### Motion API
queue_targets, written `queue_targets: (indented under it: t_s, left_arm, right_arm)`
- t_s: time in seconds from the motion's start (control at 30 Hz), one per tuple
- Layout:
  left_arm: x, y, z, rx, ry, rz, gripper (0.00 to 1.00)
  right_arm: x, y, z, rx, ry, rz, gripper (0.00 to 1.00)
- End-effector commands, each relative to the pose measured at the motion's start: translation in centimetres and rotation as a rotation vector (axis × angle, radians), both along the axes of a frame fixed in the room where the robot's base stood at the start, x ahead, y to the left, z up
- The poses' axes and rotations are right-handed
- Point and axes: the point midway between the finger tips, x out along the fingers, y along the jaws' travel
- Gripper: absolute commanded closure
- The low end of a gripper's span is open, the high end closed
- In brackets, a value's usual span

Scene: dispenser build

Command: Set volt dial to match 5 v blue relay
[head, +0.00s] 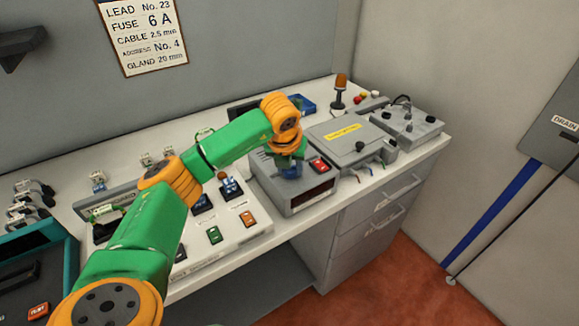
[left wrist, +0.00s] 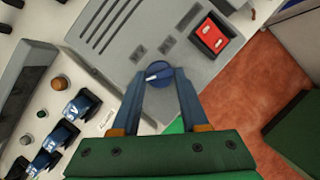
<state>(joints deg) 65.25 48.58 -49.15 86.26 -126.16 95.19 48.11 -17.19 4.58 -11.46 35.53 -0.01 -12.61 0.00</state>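A blue round dial (left wrist: 158,73) with a white pointer sits on a grey power box (left wrist: 120,30). The same box (head: 265,185) stands on the bench in the head view, with a dark display (head: 312,197) on its front. My left gripper (left wrist: 161,76) reaches down over the box, one finger on each side of the dial, seemingly touching it. In the head view my left gripper (head: 290,168) hides most of the dial. The pointer's scale is not readable. My right gripper is not in view.
A red rocker switch (left wrist: 210,37) is beside the dial. A white panel (head: 225,240) with blue rockers and coloured switches lies left of the box. Grey boxes (head: 350,140) with leads and an orange beacon (head: 341,85) stand to the right. A wall sign (head: 143,35) hangs behind.

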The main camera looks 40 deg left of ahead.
Motion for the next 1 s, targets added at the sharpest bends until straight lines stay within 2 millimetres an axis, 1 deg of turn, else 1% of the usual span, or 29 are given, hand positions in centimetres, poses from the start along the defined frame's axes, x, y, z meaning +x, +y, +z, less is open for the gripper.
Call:
queue_targets:
  t_s: [0.03,0.1,0.37,0.43,0.47,0.6,0.73,0.83,1.0]
  left_arm:
    - [0.1,0.1,0.2,0.001,-0.007,0.002,0.45]
    - [0.1,0.1,0.2,0.001,-0.006,0.001,0.27]
    - [0.0,0.0,0.1,0.001,-0.003,0.001,0.27]
    - [-0.1,0.0,0.4,0.0,-0.004,0.001,0.27]
    - [-0.2,-0.1,0.7,0.0,-0.005,0.0,0.27]
    - [-1.2,-0.6,3.5,-0.001,-0.009,-0.001,0.27]
    - [-2.0,-0.9,5.7,0.0,-0.006,0.0,0.27]
    - [-2.4,-1.0,6.5,0.0,-0.003,0.001,0.27]
    - [-2.4,-1.0,6.6,0.0,-0.002,0.001,0.27]
  right_arm:
    - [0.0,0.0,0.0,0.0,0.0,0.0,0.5]
    - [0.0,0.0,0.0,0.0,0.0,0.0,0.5]
    - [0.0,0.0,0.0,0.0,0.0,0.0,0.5]
    - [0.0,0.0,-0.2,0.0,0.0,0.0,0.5]
    - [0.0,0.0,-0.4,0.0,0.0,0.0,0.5]
    - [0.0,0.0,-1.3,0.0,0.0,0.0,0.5]
    - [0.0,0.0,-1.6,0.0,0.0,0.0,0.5]
    - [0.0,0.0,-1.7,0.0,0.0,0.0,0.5]
    - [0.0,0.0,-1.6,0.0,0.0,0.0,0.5]
